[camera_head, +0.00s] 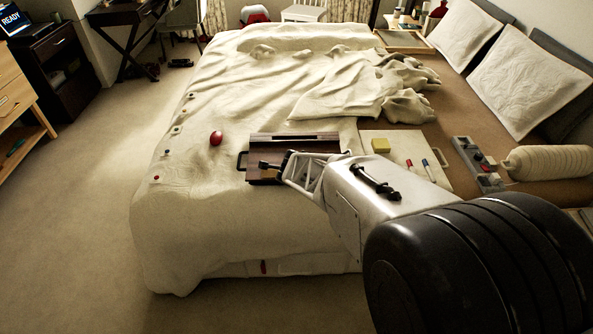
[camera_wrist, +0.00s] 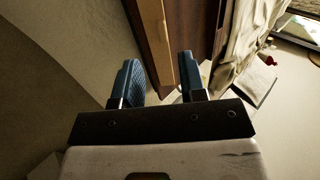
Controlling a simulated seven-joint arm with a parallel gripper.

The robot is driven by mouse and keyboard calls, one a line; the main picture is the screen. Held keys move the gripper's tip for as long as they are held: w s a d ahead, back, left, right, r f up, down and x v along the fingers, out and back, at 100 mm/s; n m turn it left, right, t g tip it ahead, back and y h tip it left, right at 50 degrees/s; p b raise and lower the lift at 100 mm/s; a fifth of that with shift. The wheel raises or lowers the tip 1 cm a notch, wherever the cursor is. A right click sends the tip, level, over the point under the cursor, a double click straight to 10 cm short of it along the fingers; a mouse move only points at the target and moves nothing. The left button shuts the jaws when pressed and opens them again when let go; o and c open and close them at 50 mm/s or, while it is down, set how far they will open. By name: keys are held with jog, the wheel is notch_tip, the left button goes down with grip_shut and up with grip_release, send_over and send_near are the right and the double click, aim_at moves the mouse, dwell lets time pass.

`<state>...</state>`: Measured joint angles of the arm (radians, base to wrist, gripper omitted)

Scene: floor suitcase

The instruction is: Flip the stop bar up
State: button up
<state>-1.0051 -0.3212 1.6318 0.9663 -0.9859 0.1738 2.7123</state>
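A dark brown wooden box or board (camera_head: 295,143) lies on the bed, with a long dark slot along its far part and a dark loop handle at its left end. In the wrist view its brown face (camera_wrist: 190,30) runs up the picture. A lighter wooden strip (camera_wrist: 158,45) along it may be the stop bar; I cannot tell for sure. My gripper (camera_head: 268,165) is over the box's near left part and hides some of it. In the wrist view my gripper (camera_wrist: 160,78) has its blue fingers apart, with the strip's end between them. I cannot tell whether they touch it.
A grey tray (camera_head: 476,160) is further right. A red oval object (camera_head: 216,138) lies left on the bed. A rumpled blanket (camera_head: 345,85) lies behind.

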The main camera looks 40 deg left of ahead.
jog(key=shift+s+a+r+n+g+y, duration=0.15)
jog(key=shift+s+a+n+g+y, duration=0.2)
jog(key=shift+s+a+g, duration=0.45)
jog(key=shift+w+r+y, duration=0.15)
jog(key=shift+w+y, duration=0.05)
jog(key=shift+y, duration=0.05)
jog(key=shift+w+d+m+t+h, duration=0.25)
jog(key=shift+w+d+t+h, duration=0.15)
jog(key=shift+d, duration=0.25)
jog(key=shift+w+d+m+t+h, duration=0.2)
jog(key=shift+w+d+t+h, duration=0.1)
jog(key=shift+w+d+t, duration=0.3)
jog(key=shift+s, duration=0.1)
jog(key=shift+x, duration=3.95)
